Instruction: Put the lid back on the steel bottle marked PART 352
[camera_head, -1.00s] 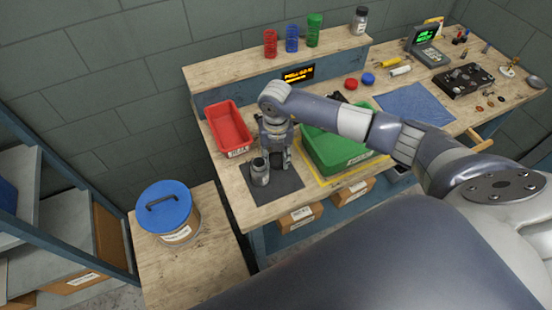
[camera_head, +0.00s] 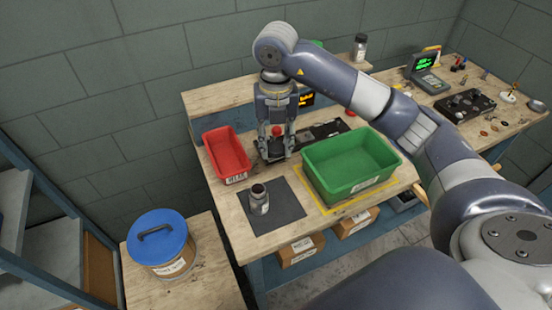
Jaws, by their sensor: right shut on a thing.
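The steel bottle (camera_head: 259,201) stands upright on the dark mat (camera_head: 283,216) at the near left of the bench. Its top looks dark and open; a pale label faces me, too small to read. My right gripper (camera_head: 276,150) is up behind and slightly right of the bottle, pointing down, apart from it. It is shut on a small dark thing that appears to be the lid, largely hidden by the fingers. A red patch shows between the fingers; I cannot tell whether it belongs to the held thing. My left gripper is not in view.
A red bin (camera_head: 226,156) stands left of the gripper and a green bin (camera_head: 350,164) to the right. Dark equipment (camera_head: 324,130) lies behind. A blue-lidded container (camera_head: 160,236) stands on the side table. The mat right of the bottle is clear.

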